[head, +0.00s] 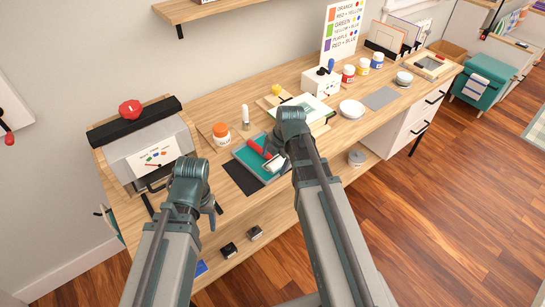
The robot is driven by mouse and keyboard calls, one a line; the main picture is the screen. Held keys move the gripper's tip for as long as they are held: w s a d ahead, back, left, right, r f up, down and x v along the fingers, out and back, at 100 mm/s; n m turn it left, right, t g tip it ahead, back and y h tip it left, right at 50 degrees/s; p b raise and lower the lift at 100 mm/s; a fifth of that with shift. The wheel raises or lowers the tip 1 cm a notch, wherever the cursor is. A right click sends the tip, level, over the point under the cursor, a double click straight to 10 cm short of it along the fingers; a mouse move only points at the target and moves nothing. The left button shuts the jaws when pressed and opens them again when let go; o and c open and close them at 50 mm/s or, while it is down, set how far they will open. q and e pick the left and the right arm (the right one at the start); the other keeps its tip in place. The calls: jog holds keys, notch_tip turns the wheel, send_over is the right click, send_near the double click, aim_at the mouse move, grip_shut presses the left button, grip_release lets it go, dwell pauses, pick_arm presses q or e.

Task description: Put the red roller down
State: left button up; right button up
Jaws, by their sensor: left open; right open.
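The red roller, with its red handle (257,147) and white sleeve (275,163), lies at the teal paint tray (244,158) on the wooden desk. My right gripper (276,148) is open just above and beside the roller, and its wrist hides part of the area. I cannot tell whether it touches the roller. My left gripper (214,209) is open and empty near the desk's front edge, partly hidden by its own arm.
A dark mat (241,178) lies in front of the tray. A press-like machine (150,145) is at left. Paint jars (348,74), a white dish (352,109) and a grey mat (380,98) are at right.

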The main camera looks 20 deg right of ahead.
jog(key=p+v, duration=0.8)
jog(key=v, duration=0.2)
jog(key=s+a+f+m+g+h, duration=0.1)
jog(key=s+a+m+g+h, duration=0.1)
jog(key=s+a+m, duration=1.2)
jog(key=a+m, duration=0.1)
jog(key=m, duration=0.4)
jog(key=shift+a+g+h, duration=0.2)
jog(key=shift+g+h, duration=0.1)
